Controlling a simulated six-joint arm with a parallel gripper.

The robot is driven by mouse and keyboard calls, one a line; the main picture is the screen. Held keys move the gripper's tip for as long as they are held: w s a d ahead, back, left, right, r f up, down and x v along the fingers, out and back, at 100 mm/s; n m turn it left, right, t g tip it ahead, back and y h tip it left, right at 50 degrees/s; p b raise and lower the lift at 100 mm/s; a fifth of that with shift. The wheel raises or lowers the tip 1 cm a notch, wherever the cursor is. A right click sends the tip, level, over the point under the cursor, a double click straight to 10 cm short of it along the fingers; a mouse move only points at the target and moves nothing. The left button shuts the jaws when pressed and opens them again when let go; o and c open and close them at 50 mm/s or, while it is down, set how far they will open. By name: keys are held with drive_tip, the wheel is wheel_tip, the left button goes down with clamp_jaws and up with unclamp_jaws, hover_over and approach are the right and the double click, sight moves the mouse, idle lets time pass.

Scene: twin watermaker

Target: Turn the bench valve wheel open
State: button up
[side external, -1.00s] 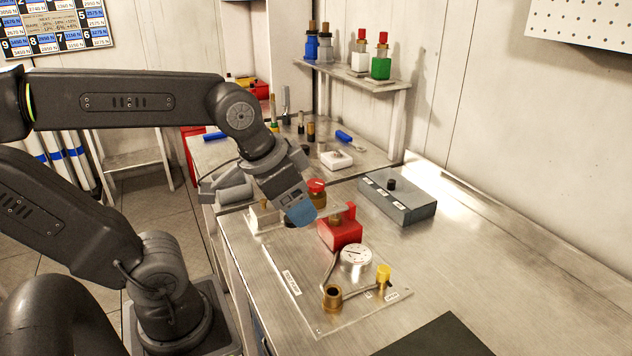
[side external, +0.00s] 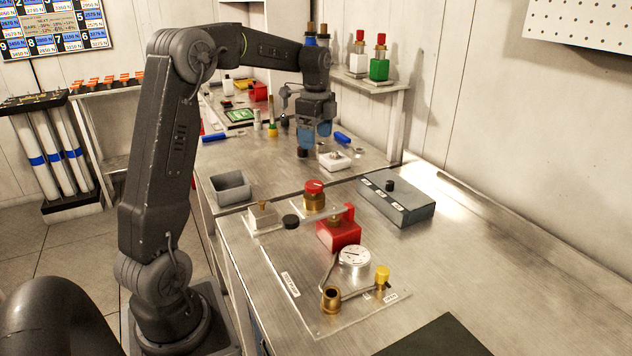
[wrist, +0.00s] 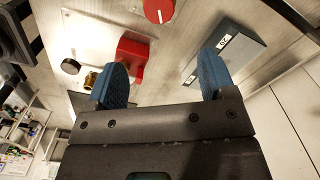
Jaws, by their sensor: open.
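A round red wheel (side external: 314,187) sits on a brass body at the far end of the bench panel, near the red block. It also shows in the wrist view as a red disc with a white mark at the top edge (wrist: 158,10). My gripper (side external: 316,142) is at the back of the bench, beyond the wheel and clear of it. In the wrist view its blue fingers are spread apart with nothing between them (wrist: 162,78). How far the wheel is turned I cannot tell.
A red block (side external: 339,230) with a bar ending in a black knob (side external: 291,221) stands close to the wheel. A gauge (side external: 354,258), a grey box (side external: 397,202), a grey tray (side external: 231,187) and a white block (side external: 335,161) are nearby. The right bench is mostly clear.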

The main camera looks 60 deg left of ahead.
sight(316, 184)
wheel_tip(316, 184, down, 13)
drive_tip(key=shift+f, duration=0.1)
idle(0.3)
drive_tip(key=shift+c, duration=0.2)
drive_tip(key=c, duration=0.9)
